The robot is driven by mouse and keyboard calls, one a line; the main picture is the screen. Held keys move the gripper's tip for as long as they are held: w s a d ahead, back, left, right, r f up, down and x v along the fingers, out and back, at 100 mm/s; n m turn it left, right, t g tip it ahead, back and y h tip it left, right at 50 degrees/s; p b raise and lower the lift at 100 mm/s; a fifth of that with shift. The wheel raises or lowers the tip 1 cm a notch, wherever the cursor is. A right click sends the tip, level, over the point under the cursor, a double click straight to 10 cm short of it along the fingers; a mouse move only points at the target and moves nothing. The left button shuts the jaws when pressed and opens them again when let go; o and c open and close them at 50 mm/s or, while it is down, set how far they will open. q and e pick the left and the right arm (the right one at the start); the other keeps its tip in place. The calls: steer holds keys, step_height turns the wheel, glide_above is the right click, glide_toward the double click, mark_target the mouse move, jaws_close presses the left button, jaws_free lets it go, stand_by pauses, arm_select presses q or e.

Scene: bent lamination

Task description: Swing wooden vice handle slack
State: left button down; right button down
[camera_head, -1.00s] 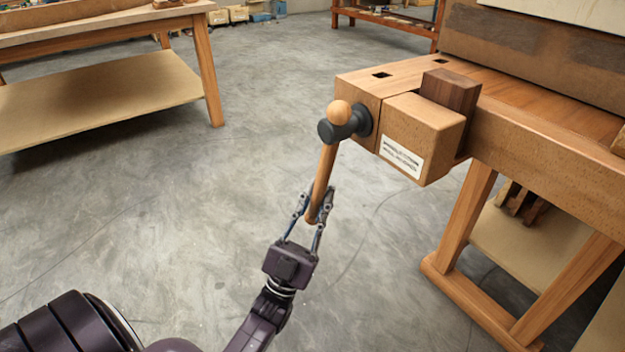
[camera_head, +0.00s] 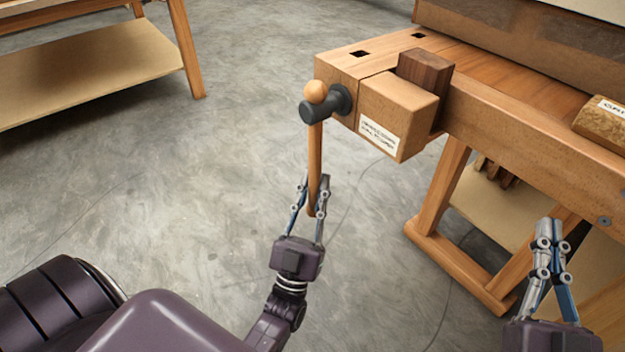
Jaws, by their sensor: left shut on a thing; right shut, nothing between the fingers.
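The wooden vice handle (camera_head: 315,155) hangs nearly upright from a dark metal screw head (camera_head: 325,104) at the bench's left end. A round wooden knob (camera_head: 316,91) caps its top. My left gripper (camera_head: 313,195) is shut on the lower part of the handle. My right gripper (camera_head: 551,228) is shut and empty, at the lower right in front of the bench.
The workbench (camera_head: 540,137) fills the right, with legs and a lower shelf beneath. A labelled wooden piece (camera_head: 606,124) lies at its right edge. Another table (camera_head: 90,75) with a shelf stands at the upper left. The floor between is clear.

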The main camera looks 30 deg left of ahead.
arm_select(q)
steer(key=shift+d, duration=0.1)
stand_by(0.3)
steer(key=c, duration=1.8)
jaws_free()
steer(key=v, duration=1.2)
steer(key=shift+f, duration=0.1)
